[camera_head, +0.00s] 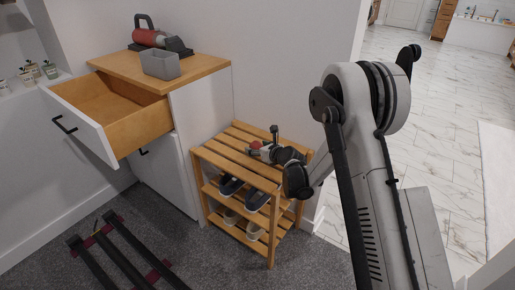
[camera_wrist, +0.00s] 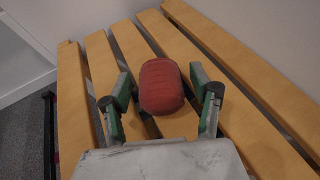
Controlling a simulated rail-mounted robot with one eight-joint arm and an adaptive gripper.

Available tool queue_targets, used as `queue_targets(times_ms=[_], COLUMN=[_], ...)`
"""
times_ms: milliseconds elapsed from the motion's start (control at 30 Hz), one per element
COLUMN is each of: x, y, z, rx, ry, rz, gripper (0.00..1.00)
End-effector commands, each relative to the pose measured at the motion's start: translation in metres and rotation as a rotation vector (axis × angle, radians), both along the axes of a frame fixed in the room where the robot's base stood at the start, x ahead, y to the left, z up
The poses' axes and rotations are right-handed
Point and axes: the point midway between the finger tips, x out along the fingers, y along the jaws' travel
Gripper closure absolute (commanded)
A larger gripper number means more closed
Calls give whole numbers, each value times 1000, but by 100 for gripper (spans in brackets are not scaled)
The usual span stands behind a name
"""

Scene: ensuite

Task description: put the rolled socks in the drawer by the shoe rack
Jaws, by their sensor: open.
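The red rolled socks (camera_wrist: 161,87) lie on the slatted wooden top of the shoe rack (camera_head: 240,135). My gripper (camera_wrist: 160,82) is open, with one finger on each side of the socks in the wrist view. Whether the fingers touch them I cannot tell. In the head view my gripper (camera_head: 266,150) is low over the rack top and largely hides the socks. The drawer (camera_head: 105,108) in the white cabinet left of the rack is pulled out. Its visible wooden inside is empty.
A grey open box (camera_head: 160,65) and a red and dark handheld appliance (camera_head: 158,38) stand on the cabinet top. Shoes (camera_head: 256,200) sit on the lower rack shelves. Small jars (camera_head: 32,70) stand on a ledge at left. A wall rises behind the rack.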

Motion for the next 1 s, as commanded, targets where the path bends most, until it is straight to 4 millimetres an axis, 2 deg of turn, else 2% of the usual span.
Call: queue_targets(times_ms=[167, 400, 600, 800, 1000], x=[-18, -56, -80, -91, -93], y=[-13, -38, -54, -61, -62], z=[13, 32, 43, 47, 49], rx=[0, 0, -1, 1, -7], ry=[0, 0, 1, 1, -2], rz=[-1, -2, -1, 0, 3], gripper=[42, 42, 42, 42, 42])
